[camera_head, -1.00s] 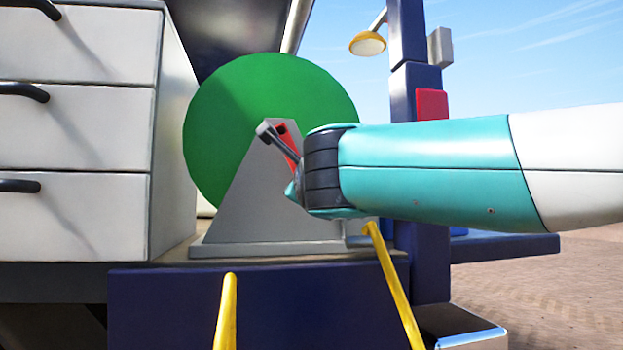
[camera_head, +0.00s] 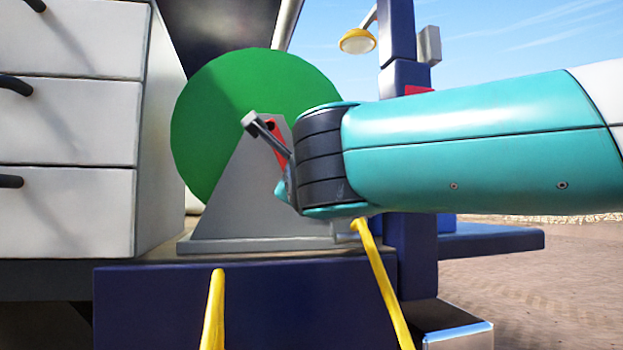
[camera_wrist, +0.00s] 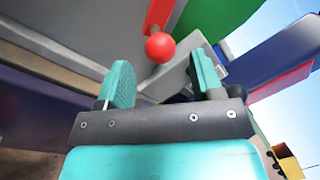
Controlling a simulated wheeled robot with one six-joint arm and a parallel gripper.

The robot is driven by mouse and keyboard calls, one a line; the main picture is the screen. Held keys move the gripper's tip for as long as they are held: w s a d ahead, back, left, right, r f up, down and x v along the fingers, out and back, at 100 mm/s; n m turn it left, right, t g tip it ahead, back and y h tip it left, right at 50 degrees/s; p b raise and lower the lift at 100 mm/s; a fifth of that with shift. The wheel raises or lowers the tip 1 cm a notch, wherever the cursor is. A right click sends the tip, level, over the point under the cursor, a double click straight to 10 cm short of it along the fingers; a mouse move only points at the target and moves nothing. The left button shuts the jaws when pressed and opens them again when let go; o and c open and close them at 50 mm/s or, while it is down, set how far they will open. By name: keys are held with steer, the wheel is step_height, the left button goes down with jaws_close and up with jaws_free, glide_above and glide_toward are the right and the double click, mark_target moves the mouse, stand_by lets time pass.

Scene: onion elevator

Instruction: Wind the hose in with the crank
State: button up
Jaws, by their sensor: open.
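The hose reel is a big green disc (camera_head: 222,115) behind a grey triangular stand (camera_head: 230,205) in the head view. Part of the red crank (camera_head: 277,145) shows at the stand's top, beside a grey bar (camera_head: 262,127). My arm hides the rest of the crank. In the wrist view the red crank arm (camera_wrist: 158,14) ends in a round red knob (camera_wrist: 159,47). My gripper (camera_wrist: 163,78) is open, with its two teal fingers apart. The knob appears between and beyond the fingertips, with no visible contact.
A white drawer cabinet (camera_head: 70,120) with dark handles stands left of the reel. Two yellow rails (camera_head: 214,310) (camera_head: 380,280) rise in front of the dark blue platform (camera_head: 270,300). A blue post (camera_head: 405,75) with a yellow lamp (camera_head: 357,41) stands at right.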

steer(key=v, duration=1.2)
steer(key=shift+s, duration=0.4)
steer(key=shift+d, duration=0.1)
